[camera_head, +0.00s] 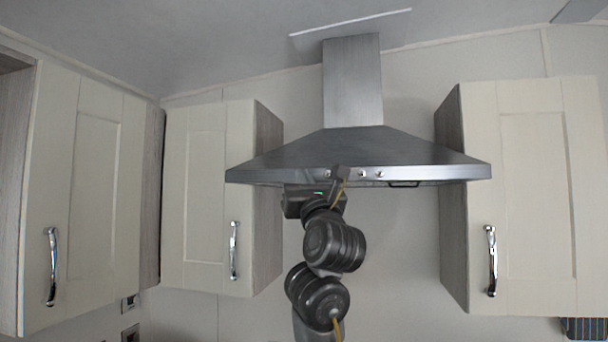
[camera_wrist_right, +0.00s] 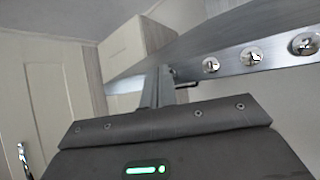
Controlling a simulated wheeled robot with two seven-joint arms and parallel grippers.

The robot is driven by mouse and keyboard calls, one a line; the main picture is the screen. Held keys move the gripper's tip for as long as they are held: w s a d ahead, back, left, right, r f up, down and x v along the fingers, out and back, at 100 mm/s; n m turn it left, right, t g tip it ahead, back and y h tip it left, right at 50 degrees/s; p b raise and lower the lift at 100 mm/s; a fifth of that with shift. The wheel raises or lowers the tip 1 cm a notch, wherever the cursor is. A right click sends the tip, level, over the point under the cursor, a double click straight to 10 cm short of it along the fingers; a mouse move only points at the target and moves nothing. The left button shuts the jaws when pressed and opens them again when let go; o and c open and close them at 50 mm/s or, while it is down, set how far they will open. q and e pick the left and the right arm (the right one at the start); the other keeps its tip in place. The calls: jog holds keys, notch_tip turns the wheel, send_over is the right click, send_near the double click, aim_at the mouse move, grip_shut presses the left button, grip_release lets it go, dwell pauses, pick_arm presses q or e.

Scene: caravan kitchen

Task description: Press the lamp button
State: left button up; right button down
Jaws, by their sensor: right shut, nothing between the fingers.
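The steel range hood (camera_head: 400,155) hangs on the wall between two cabinets. Its front strip carries round buttons: a left one (camera_head: 327,174), a middle one (camera_head: 362,174) and a right one (camera_head: 379,174). In the right wrist view three round buttons (camera_wrist_right: 250,56) with small marks show to the right of my fingers; which mark is the lamp is hard to tell. My right gripper (camera_head: 341,171) is shut and empty, in front of the strip between the left and middle buttons. Its closed fingers also show in the wrist view (camera_wrist_right: 157,88). Contact is unclear. My left gripper is out of view.
Pale cabinets with metal handles stand left of the hood (camera_head: 205,180) and right of it (camera_head: 530,190). Another cabinet (camera_head: 85,190) is at the far left. The wall below the hood (camera_head: 400,240) is bare around my right arm.

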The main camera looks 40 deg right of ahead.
dwell(0.3)
jog(key=shift+s+a, duration=0.2)
jog(key=shift+a, duration=0.2)
jog(key=shift+d, duration=0.1)
